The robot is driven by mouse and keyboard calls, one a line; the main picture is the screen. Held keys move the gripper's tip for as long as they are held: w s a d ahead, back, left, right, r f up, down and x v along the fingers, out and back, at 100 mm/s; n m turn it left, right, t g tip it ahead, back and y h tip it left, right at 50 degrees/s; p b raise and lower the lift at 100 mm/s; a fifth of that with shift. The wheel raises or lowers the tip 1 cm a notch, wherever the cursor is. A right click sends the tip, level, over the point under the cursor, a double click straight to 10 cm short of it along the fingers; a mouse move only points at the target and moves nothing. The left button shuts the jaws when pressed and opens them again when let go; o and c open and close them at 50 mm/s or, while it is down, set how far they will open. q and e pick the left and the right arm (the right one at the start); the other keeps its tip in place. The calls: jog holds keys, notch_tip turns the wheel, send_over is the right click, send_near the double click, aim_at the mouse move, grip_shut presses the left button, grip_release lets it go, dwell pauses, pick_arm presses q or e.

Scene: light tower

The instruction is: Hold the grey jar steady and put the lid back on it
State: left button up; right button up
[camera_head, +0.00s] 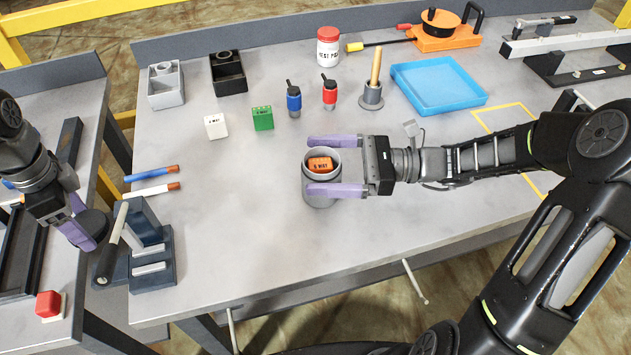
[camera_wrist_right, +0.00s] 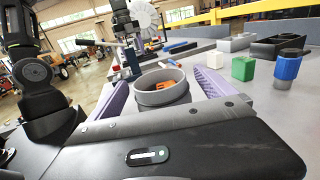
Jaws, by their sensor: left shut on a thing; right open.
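The grey jar (camera_head: 321,195) stands upright and uncovered on the table, with an orange block (camera_head: 320,164) inside. My right gripper (camera_head: 312,166) is open, with one purple finger on each side of the jar. In the right wrist view the jar (camera_wrist_right: 162,90) sits between the two spread fingers (camera_wrist_right: 165,88); I cannot tell whether they touch it. My left gripper (camera_head: 76,226) is at the far left, shut on a dark round disc that looks like the lid (camera_head: 92,228). It is well away from the jar, and the fingers partly hide the disc.
Small blocks, bottles and a blue tray (camera_head: 438,85) are farther back. The table between fixture and jar is clear.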

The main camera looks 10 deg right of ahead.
grip_shut()
dwell(0.9)
